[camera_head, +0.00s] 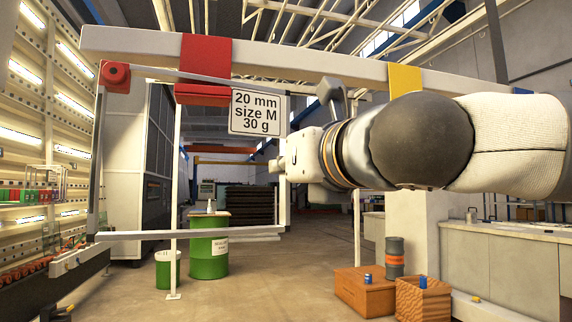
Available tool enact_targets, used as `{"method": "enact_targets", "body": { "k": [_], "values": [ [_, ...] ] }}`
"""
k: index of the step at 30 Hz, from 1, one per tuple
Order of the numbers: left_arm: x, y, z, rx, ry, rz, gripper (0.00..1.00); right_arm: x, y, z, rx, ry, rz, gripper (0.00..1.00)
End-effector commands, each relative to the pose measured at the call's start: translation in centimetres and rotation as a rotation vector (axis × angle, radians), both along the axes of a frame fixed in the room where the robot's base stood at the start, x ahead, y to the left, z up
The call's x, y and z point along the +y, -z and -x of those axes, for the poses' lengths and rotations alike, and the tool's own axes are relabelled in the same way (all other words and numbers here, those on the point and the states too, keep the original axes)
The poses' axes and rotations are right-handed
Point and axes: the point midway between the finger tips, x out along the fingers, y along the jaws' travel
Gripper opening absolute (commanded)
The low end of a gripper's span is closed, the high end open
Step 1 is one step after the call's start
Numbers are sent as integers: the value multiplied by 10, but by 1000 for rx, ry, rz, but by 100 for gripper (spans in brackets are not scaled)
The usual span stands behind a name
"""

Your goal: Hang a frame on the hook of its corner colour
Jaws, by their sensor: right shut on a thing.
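A large pale rectangular frame (190,235) hangs upright in the air at the left, with a red corner piece (115,77) at its upper left. My right gripper (284,164) reaches in from the right and is shut on the frame's right side; the fingertips are small and partly hidden. A pale overhead beam (290,60) crosses above, with a red band (205,55) and a yellow band (404,80). I cannot make out my left gripper.
A white sign (257,113) reads "20 mm size M 30 g". Green drums (208,250) stand behind the frame. Orange boxes (365,290) and a dark drum (394,257) stand on the floor at right. Lit shelving (40,120) lines the left; a grey counter (500,262) fills the right.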

Motion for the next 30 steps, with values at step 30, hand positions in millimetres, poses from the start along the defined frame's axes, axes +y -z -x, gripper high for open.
{"method": "enact_targets", "body": {
  "k": [30],
  "values": [
    [0, 9, 8, 27, 0, 0, 40, 0, 18, -1, 4, 2, 2, 30]
  ]
}}
